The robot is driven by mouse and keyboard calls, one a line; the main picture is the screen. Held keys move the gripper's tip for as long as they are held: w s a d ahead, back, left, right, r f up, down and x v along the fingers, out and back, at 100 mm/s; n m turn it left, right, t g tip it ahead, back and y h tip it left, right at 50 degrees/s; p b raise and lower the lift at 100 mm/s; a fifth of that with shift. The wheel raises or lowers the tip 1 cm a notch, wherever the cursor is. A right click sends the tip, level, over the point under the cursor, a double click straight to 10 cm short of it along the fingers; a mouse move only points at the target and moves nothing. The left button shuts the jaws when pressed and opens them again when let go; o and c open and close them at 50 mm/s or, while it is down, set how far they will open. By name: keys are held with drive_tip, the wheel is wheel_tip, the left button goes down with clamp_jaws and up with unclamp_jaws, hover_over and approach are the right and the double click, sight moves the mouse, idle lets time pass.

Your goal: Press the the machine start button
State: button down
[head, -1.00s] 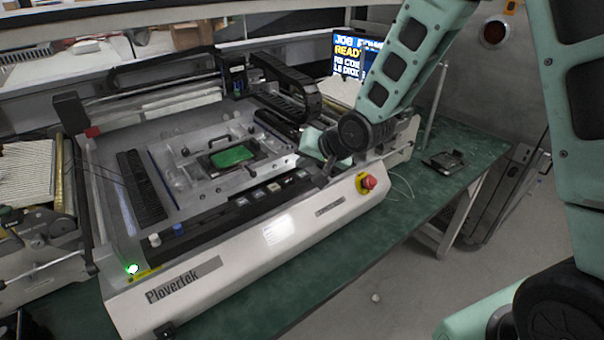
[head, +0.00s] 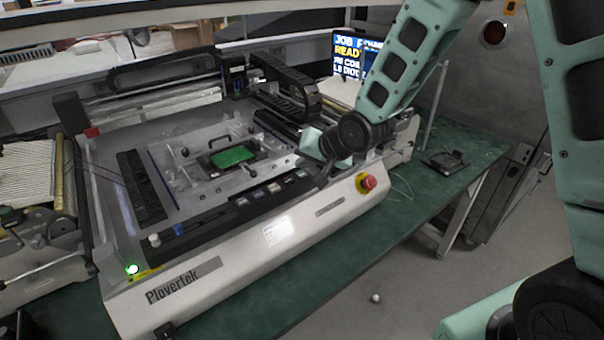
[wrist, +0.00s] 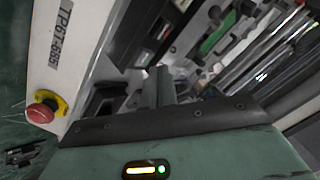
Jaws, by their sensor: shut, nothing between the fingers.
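A white benchtop machine marked Plovertek (head: 185,281) stands on the green table. A lit green button (head: 132,268) sits at its front left corner. A white knob (head: 154,240) and a blue one (head: 179,230) stand behind it. Which control is the start button is not labelled legibly. A red mushroom button on a yellow base (head: 368,182) is at the front right; the wrist view shows it at left (wrist: 41,113). My gripper (head: 322,181) is over the right part of the machine's front, shut and empty, apart from the green button. Its fingers show in the wrist view (wrist: 159,86).
A green board (head: 232,156) lies in the machine's middle, with a black cable chain (head: 291,91) behind. A row of small keys (head: 272,187) runs along the front. A screen (head: 350,53) showing READY is behind. A black device (head: 445,160) lies on the table at right.

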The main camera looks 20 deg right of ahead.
drive_tip(key=shift+f, duration=0.15)
drive_tip(key=shift+f+b, duration=0.3)
idle(0.3)
drive_tip(key=shift+f, duration=0.4)
idle(0.6)
drive_tip(key=shift+r, duration=0.15)
drive_tip(key=shift+r+p, duration=0.5)
drive_tip(key=shift+r, duration=0.2)
